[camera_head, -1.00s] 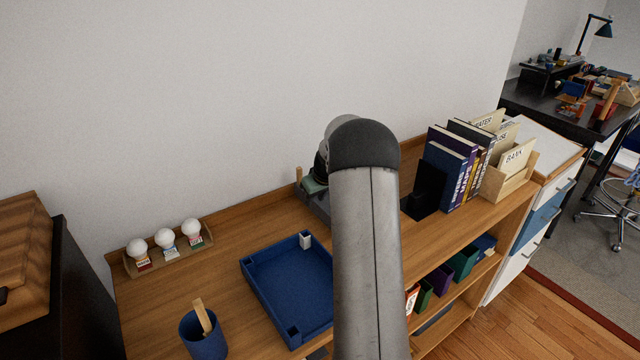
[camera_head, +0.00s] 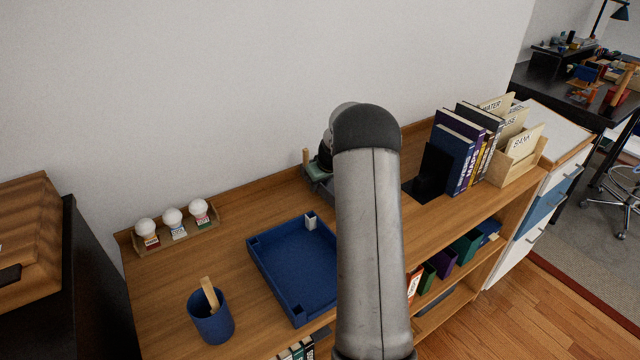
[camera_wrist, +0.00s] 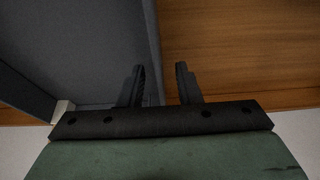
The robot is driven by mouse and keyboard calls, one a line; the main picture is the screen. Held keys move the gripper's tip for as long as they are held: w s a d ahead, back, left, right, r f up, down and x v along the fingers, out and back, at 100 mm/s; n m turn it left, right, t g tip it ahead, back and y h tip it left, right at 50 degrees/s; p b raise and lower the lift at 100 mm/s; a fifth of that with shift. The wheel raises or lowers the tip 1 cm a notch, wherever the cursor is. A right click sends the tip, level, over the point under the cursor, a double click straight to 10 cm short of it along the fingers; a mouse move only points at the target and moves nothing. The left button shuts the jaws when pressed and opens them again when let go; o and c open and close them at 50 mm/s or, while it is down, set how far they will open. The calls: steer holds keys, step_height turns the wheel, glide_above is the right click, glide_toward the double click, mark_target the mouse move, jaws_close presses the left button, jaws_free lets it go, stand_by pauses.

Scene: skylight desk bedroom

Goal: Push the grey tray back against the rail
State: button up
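The grey tray (camera_head: 320,188) lies on the wooden top against the back, mostly hidden behind my arm in the head view. In the wrist view its floor (camera_wrist: 90,45) fills the upper left, with a small white block in one corner. My gripper (camera_wrist: 158,82) is open and empty. Its fingers appear on either side of the tray's side wall, one over the tray and one over bare wood. Whether they touch the tray cannot be told. The wooden rail (camera_head: 237,203) runs along the wall; it also shows in the wrist view (camera_wrist: 275,99).
A blue tray (camera_head: 293,262) lies just left of the grey tray. A blue cup (camera_head: 211,322) stands at the front left, and a bulb rack (camera_head: 180,232) stands by the rail. A black bookend (camera_head: 432,175), books (camera_head: 462,150) and a letter holder (camera_head: 515,160) stand right.

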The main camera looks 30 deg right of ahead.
steer(key=shift+r, duration=0.1)
steer(key=b+v, duration=0.3)
steer(key=v, duration=1.4)
steer(key=shift+s, duration=0.15)
steer(key=shift+a, duration=0.1)
steer(key=s+a+g, duration=0.1)
steer(key=s+a, duration=0.4)
steer(key=a, duration=0.4)
steer(key=s+a+g, duration=0.1)
steer(key=s+a, duration=0.4)
steer(key=a, duration=0.5)
steer(key=s+a+f, duration=0.2)
steer(key=s+a, duration=0.2)
steer(key=s, duration=0.3)
steer(key=s+a+f+g, duration=0.1)
steer(key=s+a+f, duration=0.2)
steer(key=s, duration=0.4)
steer(key=s+a+f, duration=0.2)
steer(key=s+a, duration=0.3)
steer(key=s, duration=0.2)
steer(key=shift+f+g, duration=0.2)
steer(key=shift+g, duration=0.2)
steer(key=shift+w, duration=0.1)
